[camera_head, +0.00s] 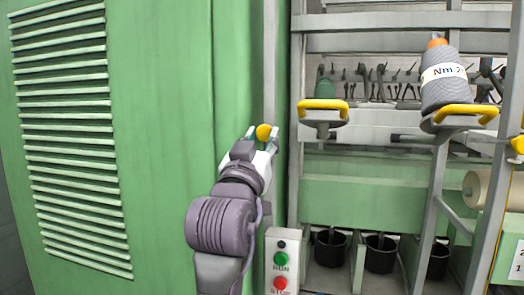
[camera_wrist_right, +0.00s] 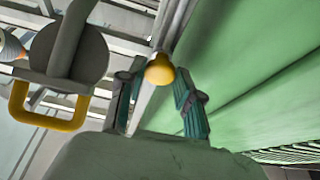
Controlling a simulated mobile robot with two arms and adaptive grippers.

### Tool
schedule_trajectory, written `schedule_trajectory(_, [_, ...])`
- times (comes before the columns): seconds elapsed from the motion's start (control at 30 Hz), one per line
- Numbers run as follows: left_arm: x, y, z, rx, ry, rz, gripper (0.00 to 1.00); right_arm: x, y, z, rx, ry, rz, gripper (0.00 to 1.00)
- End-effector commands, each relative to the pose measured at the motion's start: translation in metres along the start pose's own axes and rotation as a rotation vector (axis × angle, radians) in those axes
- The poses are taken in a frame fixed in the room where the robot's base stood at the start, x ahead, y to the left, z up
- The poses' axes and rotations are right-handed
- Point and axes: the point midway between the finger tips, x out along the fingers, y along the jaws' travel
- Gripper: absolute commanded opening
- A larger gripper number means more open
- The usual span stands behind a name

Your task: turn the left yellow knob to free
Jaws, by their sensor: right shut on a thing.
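The left yellow knob (camera_head: 263,132) is a small round ball in front of the grey post at the green cabinet's right edge. My right gripper (camera_head: 262,138) reaches up to it from below, with one finger on each side, and is shut on it. In the right wrist view the yellow knob (camera_wrist_right: 160,69) shows between the teal-padded fingers of my right gripper (camera_wrist_right: 158,98); the exact contact is hard to see. The knob's stem and mounting are hidden. My left gripper is not in view.
A green louvred cabinet (camera_head: 160,120) fills the left. A RUN/STOP button box (camera_head: 281,262) stands right of my arm. Yellow-handled holders (camera_head: 323,104) project from the frame, one under a grey yarn cone (camera_head: 440,88). Another yellow knob (camera_head: 518,144) is at the right edge.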

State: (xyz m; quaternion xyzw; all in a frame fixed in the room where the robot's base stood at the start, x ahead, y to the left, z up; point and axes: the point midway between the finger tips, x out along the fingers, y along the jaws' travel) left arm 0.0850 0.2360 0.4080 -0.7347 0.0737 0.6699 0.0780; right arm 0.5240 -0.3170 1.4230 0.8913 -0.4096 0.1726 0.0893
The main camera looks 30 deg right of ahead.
Motion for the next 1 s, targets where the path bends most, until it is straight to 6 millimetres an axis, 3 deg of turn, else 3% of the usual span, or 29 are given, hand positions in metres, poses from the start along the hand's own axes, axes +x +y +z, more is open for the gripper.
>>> schedule_trajectory(0.57, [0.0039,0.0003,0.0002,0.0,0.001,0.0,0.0,0.0008,0.0,-0.0058,0.034,0.014,0.012,0.0])
schedule_trajectory(0.6, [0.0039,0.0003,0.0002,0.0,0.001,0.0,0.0,0.0008,0.0,-0.0058,0.034,0.014,0.012,0.38])
schedule_trajectory(0.73, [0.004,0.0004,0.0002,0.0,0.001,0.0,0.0,0.0007,-0.0004,-0.0043,0.033,0.01,0.011,0.59])
schedule_trajectory(1.0, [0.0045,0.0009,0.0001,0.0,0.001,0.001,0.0,0.0003,-0.0018,-0.0014,0.03,0.003,0.008,0.59])
